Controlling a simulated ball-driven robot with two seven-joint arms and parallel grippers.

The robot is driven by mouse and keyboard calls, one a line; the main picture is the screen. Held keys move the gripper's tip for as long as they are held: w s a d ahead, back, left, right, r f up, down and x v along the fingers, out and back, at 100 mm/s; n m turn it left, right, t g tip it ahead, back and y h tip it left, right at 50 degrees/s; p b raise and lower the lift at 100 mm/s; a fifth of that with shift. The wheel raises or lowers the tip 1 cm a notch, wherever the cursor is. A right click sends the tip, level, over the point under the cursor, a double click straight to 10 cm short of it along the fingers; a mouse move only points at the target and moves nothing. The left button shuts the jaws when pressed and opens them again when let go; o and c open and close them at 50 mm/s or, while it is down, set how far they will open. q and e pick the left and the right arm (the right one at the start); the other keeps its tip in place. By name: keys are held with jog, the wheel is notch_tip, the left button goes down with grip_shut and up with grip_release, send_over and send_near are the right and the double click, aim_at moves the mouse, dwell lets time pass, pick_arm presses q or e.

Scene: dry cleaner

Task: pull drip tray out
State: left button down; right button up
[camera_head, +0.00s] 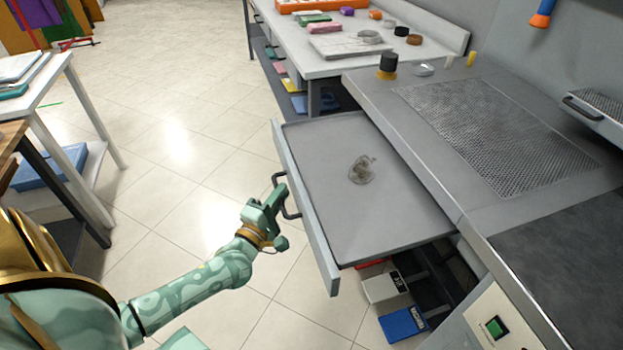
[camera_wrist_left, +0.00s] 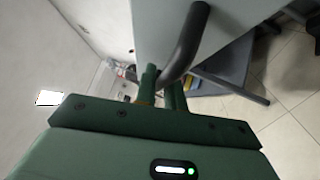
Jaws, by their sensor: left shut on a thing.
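The drip tray (camera_head: 335,215) is a wide, shallow grey drawer sticking out of the grey counter toward the left. A small brownish wet patch (camera_head: 362,170) lies on its floor. Its front panel carries a dark bar handle (camera_head: 284,196). My left gripper (camera_head: 277,199) is at that handle, shut on it. In the left wrist view the dark curved handle (camera_wrist_left: 188,45) runs down to the green fingers (camera_wrist_left: 162,88); the exact contact is partly hidden. My right gripper does not show in either view.
The counter (camera_head: 380,85) has a perforated metal plate (camera_head: 490,130). Below the tray are boxes, one white (camera_head: 384,287) and one blue (camera_head: 403,323). A white table (camera_head: 340,65) with small items stands behind. Another table (camera_head: 45,85) is at left. Tiled floor (camera_head: 190,130) between is clear.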

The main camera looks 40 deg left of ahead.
pick_arm(q)
jog(key=shift+s+a+f+p, duration=0.1)
jog(key=shift+s+a+p, duration=0.05)
jog(key=shift+s+a, duration=0.75)
jog(key=shift+s+a+p, duration=0.15)
jog(key=shift+s+a, duration=0.5)
jog(key=shift+s, duration=0.45)
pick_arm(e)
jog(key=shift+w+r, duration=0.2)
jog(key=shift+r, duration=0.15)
pick_arm(q)
jog(key=c, duration=1.5)
grip_release()
